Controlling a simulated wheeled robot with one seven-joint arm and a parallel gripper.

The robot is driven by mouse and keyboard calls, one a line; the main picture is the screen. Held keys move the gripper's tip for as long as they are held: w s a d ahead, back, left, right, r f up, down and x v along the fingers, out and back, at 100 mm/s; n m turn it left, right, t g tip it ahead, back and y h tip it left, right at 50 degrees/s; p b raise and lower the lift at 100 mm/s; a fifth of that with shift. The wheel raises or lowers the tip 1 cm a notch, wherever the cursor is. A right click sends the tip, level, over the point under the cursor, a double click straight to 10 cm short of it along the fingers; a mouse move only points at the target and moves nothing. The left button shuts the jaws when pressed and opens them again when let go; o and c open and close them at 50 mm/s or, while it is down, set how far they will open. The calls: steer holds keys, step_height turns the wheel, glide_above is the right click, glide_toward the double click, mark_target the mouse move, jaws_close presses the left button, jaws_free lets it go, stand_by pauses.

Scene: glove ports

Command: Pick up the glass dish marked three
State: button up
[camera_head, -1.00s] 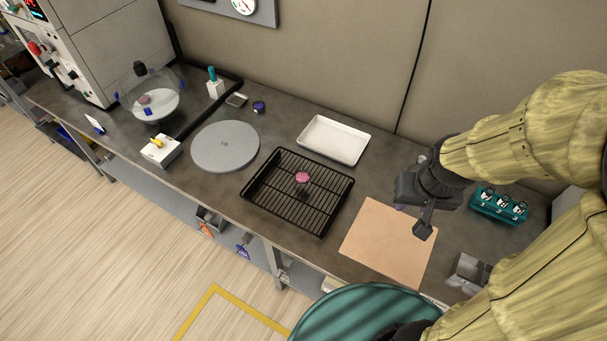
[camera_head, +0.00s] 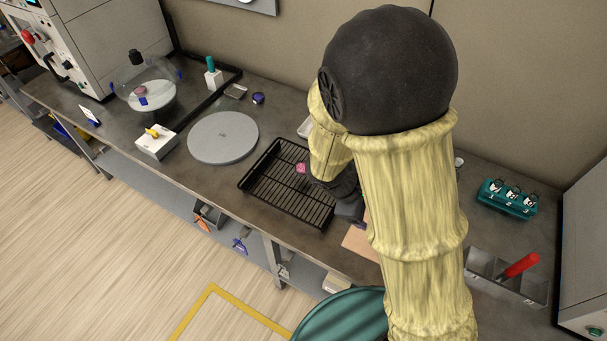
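No number three is readable on any dish. A small pink-topped item (camera_head: 301,168), possibly a glass dish, sits on the black wire rack (camera_head: 262,192). Another small pink item (camera_head: 141,90) is inside the clear glass vessel (camera_head: 158,101) at the back left. A teal holder (camera_head: 507,199) at the right carries several small pieces with marks too small to read. My gripper (camera_head: 349,212) is beside the right edge of the wire rack, just right of the pink-topped item.
A round grey plate (camera_head: 223,137) lies left of the wire rack. A white tray (camera_head: 305,128) and a tan board (camera_head: 358,243) are mostly hidden behind my arm. A grey metal holder with a red-handled tool (camera_head: 521,265) stands at the right front. A white box (camera_head: 156,143) stands near the left front edge.

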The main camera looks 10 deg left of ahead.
steer(key=w+a+f+n+t+y+b, duration=0.1)
steer(key=a+f+n+t+b, duration=0.1)
steer(key=a+n+t, duration=0.3)
steer(key=w+a+f+n+t+y+b, duration=0.1)
steer(key=a+f+n+t, duration=0.4)
steer(key=a+n, duration=0.7)
steer(key=a+b, duration=0.1)
steer(key=a, duration=0.4)
steer(key=shift+w+t+y+b, duration=0.25)
steer(key=shift+t+y+b, duration=0.05)
steer(key=shift+y+b, duration=0.1)
steer(key=shift+w+f, duration=0.1)
steer(key=shift+f, duration=0.05)
steer(key=p, duration=0.2)
glide_toward(302, 169)
steer(key=shift+w+d+r, duration=0.15)
steer(key=shift+w+d, duration=0.2)
steer(key=shift+w, duration=0.2)
steer(key=shift+w+d+r, duration=0.1)
steer(key=shift+w+d, duration=0.25)
steer(key=shift+w, duration=0.2)
steer(key=shift+w+f, duration=0.15)
steer(key=shift+w, duration=0.05)
steer(key=p+x, duration=0.1)
steer(key=x, duration=0.4)
steer(key=shift+w+a, duration=0.1)
steer(key=shift+w, duration=0.05)
